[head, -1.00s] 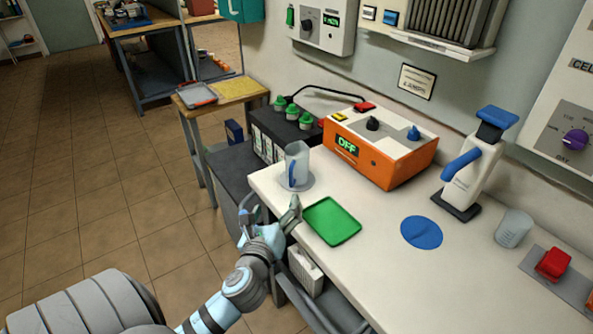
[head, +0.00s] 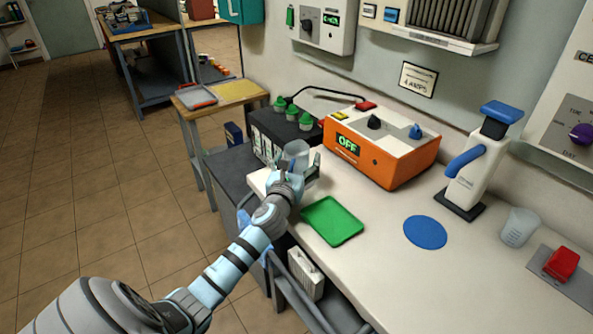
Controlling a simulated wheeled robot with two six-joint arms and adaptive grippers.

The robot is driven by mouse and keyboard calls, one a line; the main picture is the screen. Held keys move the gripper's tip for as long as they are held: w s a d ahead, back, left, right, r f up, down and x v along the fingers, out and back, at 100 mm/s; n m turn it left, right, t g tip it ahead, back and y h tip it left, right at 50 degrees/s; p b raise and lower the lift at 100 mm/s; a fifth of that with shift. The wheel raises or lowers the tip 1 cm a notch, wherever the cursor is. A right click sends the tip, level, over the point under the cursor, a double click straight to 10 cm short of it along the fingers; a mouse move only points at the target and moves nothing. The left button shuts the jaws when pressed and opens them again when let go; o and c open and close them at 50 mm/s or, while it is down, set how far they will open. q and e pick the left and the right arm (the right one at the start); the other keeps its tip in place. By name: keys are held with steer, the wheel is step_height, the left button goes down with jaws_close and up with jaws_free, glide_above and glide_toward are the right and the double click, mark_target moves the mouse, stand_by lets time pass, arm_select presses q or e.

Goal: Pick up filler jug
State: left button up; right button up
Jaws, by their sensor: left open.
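A clear, pale grey jug (head: 296,149), which I take to be the filler jug, stands upright at the far left end of the white bench. My left gripper (head: 301,168) is open at the jug, with its fingers apart in front of and beside it. The gripper hides the jug's lower part and handle. I cannot tell whether the fingers touch it. My right gripper is not in view.
An orange charger (head: 381,150) reading OFF stands behind and right of the jug. A green tray (head: 332,221) lies close in front.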

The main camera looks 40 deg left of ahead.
arm_select(q)
steer(key=shift+s+r, duration=0.1)
steer(key=c, duration=1.3)
